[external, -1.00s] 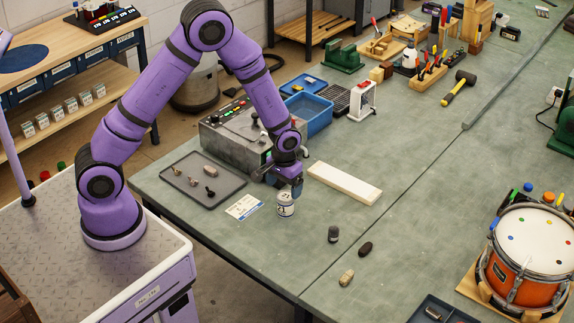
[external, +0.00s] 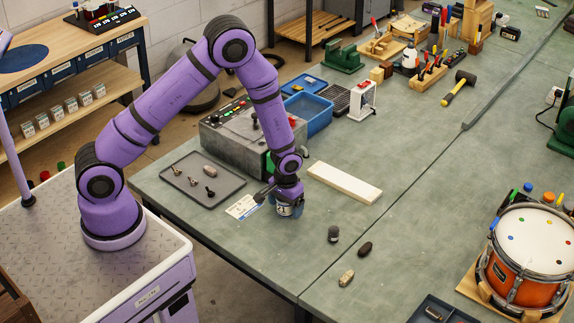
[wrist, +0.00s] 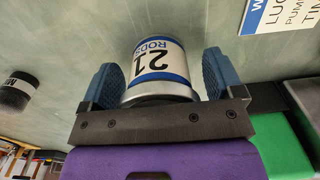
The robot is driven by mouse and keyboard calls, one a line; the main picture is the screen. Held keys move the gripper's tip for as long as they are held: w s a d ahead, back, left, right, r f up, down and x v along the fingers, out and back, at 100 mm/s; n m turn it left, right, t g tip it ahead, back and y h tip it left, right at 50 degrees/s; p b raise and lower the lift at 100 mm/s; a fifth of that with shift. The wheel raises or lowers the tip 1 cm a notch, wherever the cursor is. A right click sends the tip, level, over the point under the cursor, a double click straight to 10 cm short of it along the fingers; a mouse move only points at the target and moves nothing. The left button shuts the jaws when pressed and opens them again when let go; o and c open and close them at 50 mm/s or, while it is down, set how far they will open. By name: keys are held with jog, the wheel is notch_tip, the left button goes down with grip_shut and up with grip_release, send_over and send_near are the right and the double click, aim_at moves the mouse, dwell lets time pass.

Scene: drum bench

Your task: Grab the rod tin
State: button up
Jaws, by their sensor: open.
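The rod tin (external: 284,211) is a small white can with a blue band and a metal rim, standing on the green bench near its front edge. In the wrist view the tin (wrist: 160,62) shows "21" and "RODS" on its label. My gripper (external: 287,208) is down over the tin, with the tin between its two blue fingers. In the wrist view my gripper (wrist: 160,80) has a finger on each side of the tin, and a small gap shows beside it. Part of the tin is hidden by the gripper.
A printed card (external: 242,206) lies just left of the tin, and a dark tray (external: 201,181) with small parts is beyond it. A white board (external: 344,183) lies to the right. A dark grey knob-like object (external: 333,234) stands right of the tin. A grey machine (external: 235,135) stands behind.

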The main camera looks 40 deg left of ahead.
jog(key=c, duration=1.1)
jog(key=shift+r, duration=0.1)
